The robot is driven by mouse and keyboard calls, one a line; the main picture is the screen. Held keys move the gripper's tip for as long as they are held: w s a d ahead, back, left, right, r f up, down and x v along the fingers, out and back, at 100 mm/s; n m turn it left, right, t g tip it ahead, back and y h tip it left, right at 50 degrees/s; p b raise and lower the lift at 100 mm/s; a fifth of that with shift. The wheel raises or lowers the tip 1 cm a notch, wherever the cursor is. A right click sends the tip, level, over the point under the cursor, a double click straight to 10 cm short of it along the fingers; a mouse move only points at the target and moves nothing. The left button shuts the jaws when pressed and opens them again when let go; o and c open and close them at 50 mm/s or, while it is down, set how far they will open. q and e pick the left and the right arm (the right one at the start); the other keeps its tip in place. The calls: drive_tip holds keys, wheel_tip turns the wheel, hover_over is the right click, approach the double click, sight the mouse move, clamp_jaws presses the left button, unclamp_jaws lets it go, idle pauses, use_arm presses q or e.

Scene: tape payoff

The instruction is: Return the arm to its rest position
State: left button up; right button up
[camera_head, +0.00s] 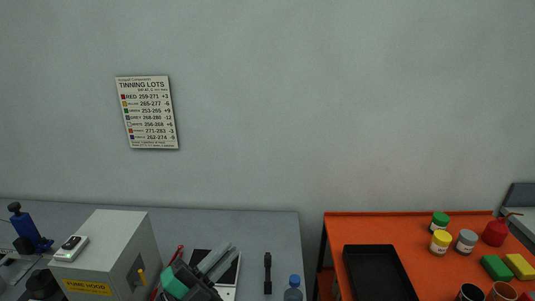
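My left gripper (227,257) is at the bottom of the head view, left of centre. Its two grey fingers point up and to the right, with a gap between them, and I see nothing held there. Behind it is a white panel with a dark top area (201,256), partly hidden by the gripper. A green part (174,284) shows beside the gripper's dark body; I cannot tell what it belongs to. My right gripper is not in view.
A grey fume hood box (105,250) stands left of the gripper, with a red-handled item between. A black tool (267,273) and blue-capped bottle (293,290) are to the right. The orange table (430,270) holds a black tray (378,250), jars and blocks.

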use_arm(q)
drive_tip(key=w+a+f+n+t+y, duration=0.1)
drive_tip(key=a+f+n+t+y, duration=0.1)
drive_tip(key=a+f+n+y, duration=0.45)
drive_tip(key=w+a+f+n+t+y, duration=0.15)
drive_tip(key=a+n+y, duration=0.25)
drive_tip(key=n+y, duration=0.5)
drive_tip(key=s+a+f+n+g+y, duration=0.45)
drive_tip(key=s+f+g, duration=0.2)
drive_tip(key=f, duration=0.55)
drive_tip(key=s+f+g+h, duration=0.1)
drive_tip(key=s+f+g, duration=0.35)
drive_tip(key=s, duration=0.35)
drive_tip(key=s+f+g+h, duration=0.2)
drive_tip(key=s+f+g, duration=0.25)
drive_tip(key=s, duration=0.35)
wheel_tip(320, 180, down, 31)
drive_tip(key=s+g, duration=0.1)
drive_tip(key=s+a+f+g, duration=0.1)
drive_tip(key=s+a+f, duration=0.2)
drive_tip(key=s+f, duration=1.6)
drive_tip(key=shift+s+f+y, duration=0.3)
drive_tip(key=shift+f, duration=0.5)
